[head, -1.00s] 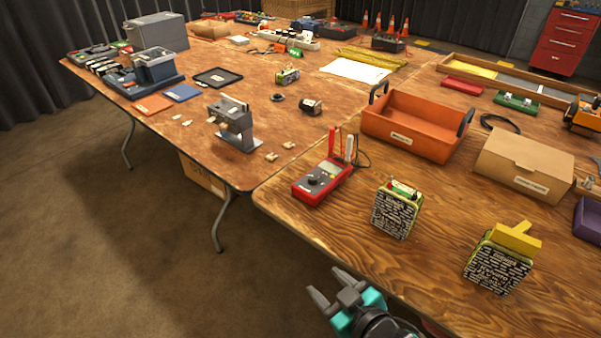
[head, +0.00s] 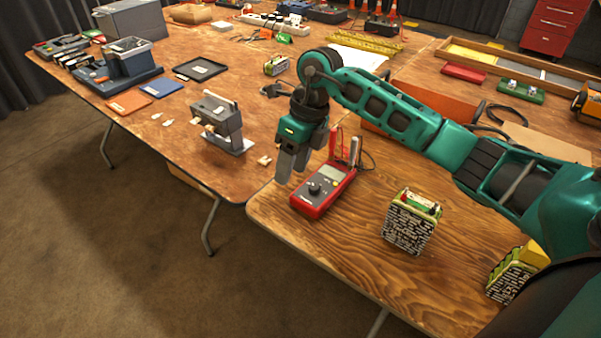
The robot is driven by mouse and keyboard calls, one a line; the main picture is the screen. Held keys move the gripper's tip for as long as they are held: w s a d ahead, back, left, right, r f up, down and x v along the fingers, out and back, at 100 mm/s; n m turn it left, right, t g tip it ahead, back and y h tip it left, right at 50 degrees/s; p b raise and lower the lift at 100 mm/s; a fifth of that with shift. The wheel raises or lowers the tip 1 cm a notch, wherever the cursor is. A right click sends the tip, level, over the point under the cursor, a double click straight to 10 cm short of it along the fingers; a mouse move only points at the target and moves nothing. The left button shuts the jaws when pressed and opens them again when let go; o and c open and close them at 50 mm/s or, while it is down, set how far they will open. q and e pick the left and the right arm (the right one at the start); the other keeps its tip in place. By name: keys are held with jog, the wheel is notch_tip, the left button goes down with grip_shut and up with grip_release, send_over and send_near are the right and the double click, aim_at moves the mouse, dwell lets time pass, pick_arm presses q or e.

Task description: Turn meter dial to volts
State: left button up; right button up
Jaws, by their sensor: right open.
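The red meter (head: 322,189) lies near the left corner of the nearer wooden table. Its dark round dial (head: 314,189) faces up on the lower part of the face, below a pale display. The dial's pointer setting is too small to read. A red probe and a white-grey probe (head: 354,151) stand at the meter's far end. My right gripper (head: 292,171) points down just left of and behind the meter, its fingers open and apart from the dial. It looks empty. My left gripper is not in view.
A patterned block (head: 410,221) stands right of the meter; another (head: 514,272) with a yellow top is further right. My right arm partly hides the orange bin (head: 440,101). A grey device (head: 218,123) stands left on the farther table. Wood in front of the meter is clear.

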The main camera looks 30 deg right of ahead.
aim_at(314, 186)
jog(key=w+d+r+h, duration=0.2)
jog(key=d+r+h, duration=0.1)
jog(key=d, duration=0.4)
jog(key=shift+m, duration=0.4)
jog(key=f, duration=1.1)
jog(key=shift+a+f+b, duration=0.25)
jog(key=shift+b, duration=0.15)
jog(key=shift+f, duration=0.65)
jog(key=shift+c, duration=0.2)
jog(key=shift+w, duration=0.1)
grip_shut()
